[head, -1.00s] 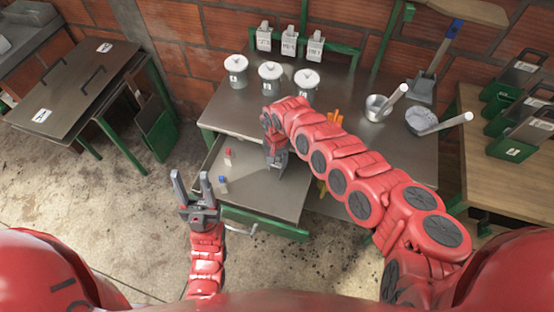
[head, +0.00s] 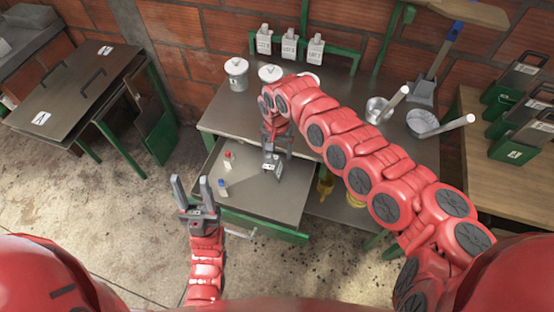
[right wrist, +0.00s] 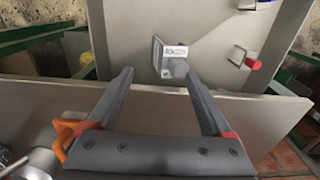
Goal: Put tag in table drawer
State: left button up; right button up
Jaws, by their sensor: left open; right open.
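The tag (head: 271,168), a small grey piece with a white printed label, rests in the pulled-out table drawer (head: 270,203). In the right wrist view the tag (right wrist: 172,55) stands beyond my fingertips, apart from them, its lettering too small to read surely. My right gripper (head: 276,151) is open above the back part of the drawer; its two fingers also show in the right wrist view (right wrist: 160,88) with nothing between them. My left gripper (head: 199,193) is open and empty, left of the drawer.
A red-topped piece (head: 229,159) and a blue-topped piece (head: 223,184) lie in the drawer's left part. The drawer's front right is clear.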

notch_tip(320, 180, up, 4)
jog(key=shift+r+b, duration=0.1)
jog(key=shift+b, duration=0.3)
dwell(0.3)
